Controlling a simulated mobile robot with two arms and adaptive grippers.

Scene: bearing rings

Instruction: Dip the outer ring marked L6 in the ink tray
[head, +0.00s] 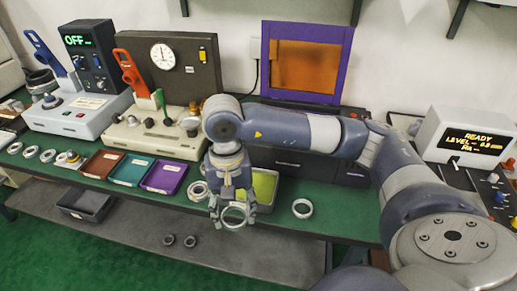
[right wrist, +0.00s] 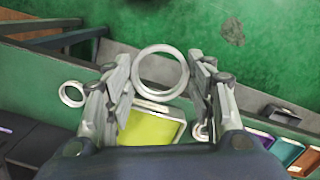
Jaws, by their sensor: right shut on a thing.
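My right gripper (head: 232,212) is shut on a pale metal ring (head: 235,227), held above the bench's front edge in the head view. In the right wrist view the ring (right wrist: 160,49) sits between the two fingers (right wrist: 160,85), its open face toward the camera. No L6 mark is readable on it. A tray with a yellow-green surface (head: 265,187) lies just behind the gripper, partly hidden by it. The tray also shows in the right wrist view (right wrist: 150,128), below the ring and apart from it in the picture. My left gripper is not in view.
One loose ring (head: 302,215) lies right of the tray, another (head: 197,191) left of it. Brown (head: 103,163), teal (head: 132,172) and purple (head: 163,178) trays stand further left. Testers line the bench's back. A dark bin (head: 86,205) and small rings are on the lower shelf.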

